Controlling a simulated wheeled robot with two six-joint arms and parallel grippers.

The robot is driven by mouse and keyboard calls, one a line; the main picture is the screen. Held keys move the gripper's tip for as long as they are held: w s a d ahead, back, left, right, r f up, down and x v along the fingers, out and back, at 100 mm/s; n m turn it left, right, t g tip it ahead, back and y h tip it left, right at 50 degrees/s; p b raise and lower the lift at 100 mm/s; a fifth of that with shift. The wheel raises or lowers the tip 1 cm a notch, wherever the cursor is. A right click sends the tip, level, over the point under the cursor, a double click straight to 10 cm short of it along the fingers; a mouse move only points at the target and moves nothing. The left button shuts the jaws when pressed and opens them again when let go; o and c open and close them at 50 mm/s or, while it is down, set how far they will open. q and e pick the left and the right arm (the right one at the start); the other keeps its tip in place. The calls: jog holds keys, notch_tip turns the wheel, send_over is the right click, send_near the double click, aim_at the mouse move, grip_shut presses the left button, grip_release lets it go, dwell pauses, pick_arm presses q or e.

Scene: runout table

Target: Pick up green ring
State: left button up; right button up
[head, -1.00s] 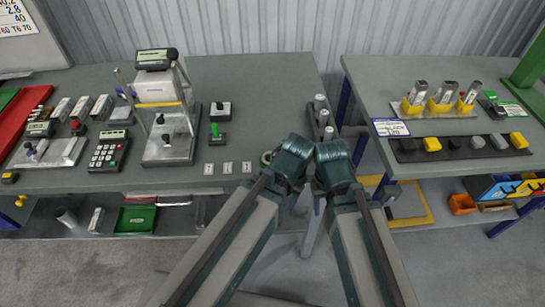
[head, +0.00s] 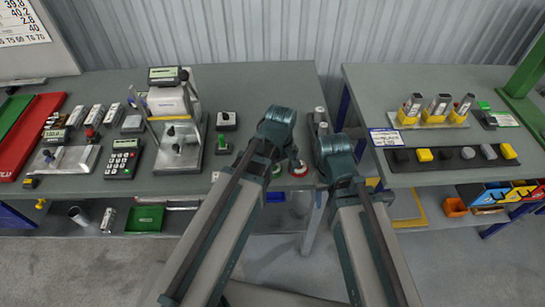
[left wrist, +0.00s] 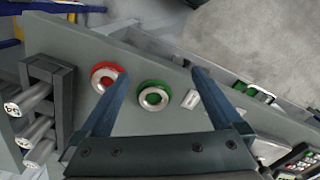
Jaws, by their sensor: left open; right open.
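The green ring (left wrist: 154,97), with a pale metal centre, lies flat on the grey table top near its edge in the left wrist view. In the head view the green ring (head: 277,170) is partly hidden behind my left arm. My left gripper (left wrist: 164,77) is open and empty, its two fingers reaching out on either side of the green ring in the picture. How high the fingers are above it I cannot tell. A red ring (left wrist: 108,77) lies beside the green one, past the left finger. My right arm shows in the head view, but its gripper is hidden.
A rack of metal cylinders (left wrist: 45,105) stands close to the rings. A small white label (left wrist: 190,98) lies on the other side. A gap separates the second table (head: 440,80).

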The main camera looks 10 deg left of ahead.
pick_arm(q)
jog(key=w+a+r+n+h+p, duration=0.1)
jog(key=w+a+r+n+p, duration=0.4)
jog(key=r+n, duration=0.3)
jog(key=w+n+p, duration=0.1)
jog(key=n, duration=0.3)
jog(key=shift+w+r+t, duration=0.2)
jog(key=shift+r+t, duration=0.1)
pick_arm(e)
notch_tip(320, 180, up, 8)
jog(key=shift+r, duration=0.25)
pick_arm(q)
jog(key=shift+f, duration=0.1)
pick_arm(e)
jog(key=shift+f, duration=0.1)
pick_arm(q)
jog(key=f+b, duration=0.5)
jog(key=d+f+b, duration=0.1)
jog(key=f+b, duration=0.2)
jog(key=shift+w+f, duration=0.1)
jog(key=shift+f, duration=0.1)
pick_arm(e)
notch_tip(320, 180, down, 8)
jog(key=shift+f, duration=0.2)
jog(key=shift+f, duration=0.1)
